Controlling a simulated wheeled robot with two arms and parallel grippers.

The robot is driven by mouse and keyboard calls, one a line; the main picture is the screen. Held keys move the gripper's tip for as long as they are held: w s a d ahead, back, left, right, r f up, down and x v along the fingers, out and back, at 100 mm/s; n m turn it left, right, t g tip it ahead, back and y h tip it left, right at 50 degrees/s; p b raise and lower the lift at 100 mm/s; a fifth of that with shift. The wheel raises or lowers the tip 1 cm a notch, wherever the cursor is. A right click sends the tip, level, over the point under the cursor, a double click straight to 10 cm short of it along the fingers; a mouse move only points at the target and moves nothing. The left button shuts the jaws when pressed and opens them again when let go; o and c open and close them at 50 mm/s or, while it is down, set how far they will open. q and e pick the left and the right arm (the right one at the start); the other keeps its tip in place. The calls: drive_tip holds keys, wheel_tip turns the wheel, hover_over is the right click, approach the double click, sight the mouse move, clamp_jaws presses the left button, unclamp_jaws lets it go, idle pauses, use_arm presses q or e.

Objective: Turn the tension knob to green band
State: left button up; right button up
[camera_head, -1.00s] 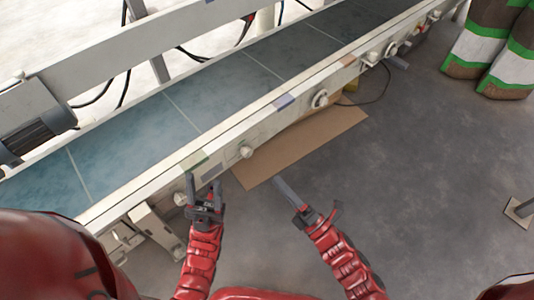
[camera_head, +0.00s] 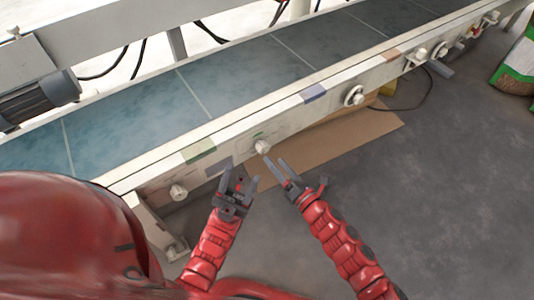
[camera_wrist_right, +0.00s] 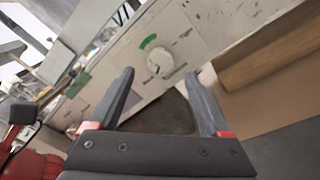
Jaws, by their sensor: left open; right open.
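The tension knob (camera_head: 262,147) is a small round white knob on the conveyor's pale side rail, with a green band (camera_head: 258,135) above it. The right wrist view shows the knob (camera_wrist_right: 160,60) more closely, with the green band (camera_wrist_right: 148,41) at its upper left; where its pointer stands is too small to tell. My right gripper (camera_head: 288,168) is open, just below and right of the knob, apart from it. In the wrist view the knob appears beyond the open fingers (camera_wrist_right: 158,77). My left gripper (camera_head: 240,181) is open and empty, below and left of the knob.
Another white knob (camera_head: 178,192) is on the rail at left, and a round dial (camera_head: 354,96) farther right. The blue conveyor belt (camera_head: 240,85) runs behind the rail. A cardboard sheet (camera_head: 335,143) lies on the floor below.

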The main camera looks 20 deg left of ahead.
sight(266, 150)
drive_tip(key=b+x, duration=0.1)
drive_tip(key=x, duration=0.5)
drive_tip(key=shift+w+a, duration=0.1)
clamp_jaws()
